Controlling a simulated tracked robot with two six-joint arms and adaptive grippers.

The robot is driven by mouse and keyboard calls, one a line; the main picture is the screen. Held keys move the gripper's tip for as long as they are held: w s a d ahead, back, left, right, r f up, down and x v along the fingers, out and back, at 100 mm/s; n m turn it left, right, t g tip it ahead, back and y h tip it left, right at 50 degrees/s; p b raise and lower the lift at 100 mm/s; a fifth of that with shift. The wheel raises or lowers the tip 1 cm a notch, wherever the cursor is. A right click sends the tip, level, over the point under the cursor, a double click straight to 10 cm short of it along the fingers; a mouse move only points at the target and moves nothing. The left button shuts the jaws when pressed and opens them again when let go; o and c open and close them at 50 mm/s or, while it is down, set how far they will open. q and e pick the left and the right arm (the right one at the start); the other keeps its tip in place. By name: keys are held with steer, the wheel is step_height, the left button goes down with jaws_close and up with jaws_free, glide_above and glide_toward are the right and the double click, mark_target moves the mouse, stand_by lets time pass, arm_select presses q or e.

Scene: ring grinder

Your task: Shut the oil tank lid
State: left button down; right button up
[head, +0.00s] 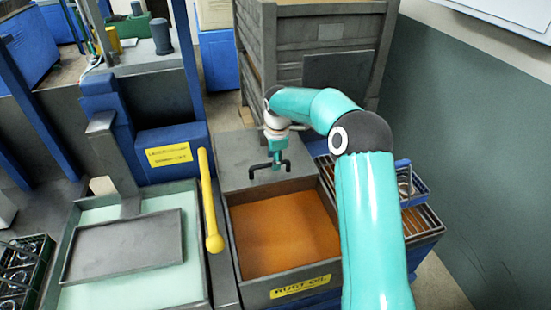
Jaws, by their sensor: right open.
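The oil tank (284,297) is a dark grey open box with a yellow "RUST OIL" label on its front, and orange-brown oil shows inside it. A flat grey panel (234,180), which looks like the tank lid, lies at the tank's back edge and leaves most of the oil uncovered. My right gripper (269,170) hangs over this panel near its front edge, with its black fingers spread apart and nothing between them. I cannot tell whether the fingertips touch the panel. My right arm hides part of the tank's right side. My left gripper is out of view.
A yellow bar with a round end (214,243) stands left of the tank. Further left is a pale green tray (140,290) with a grey plate. A blue basket (413,192) sits on slats at right. Grey stacked crates (320,35) stand behind.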

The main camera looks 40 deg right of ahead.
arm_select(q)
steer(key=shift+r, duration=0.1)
arm_select(e)
steer(key=shift+d+f, duration=0.1)
steer(key=shift+f, duration=0.65)
steer(key=shift+w, duration=0.1)
jaws_close()
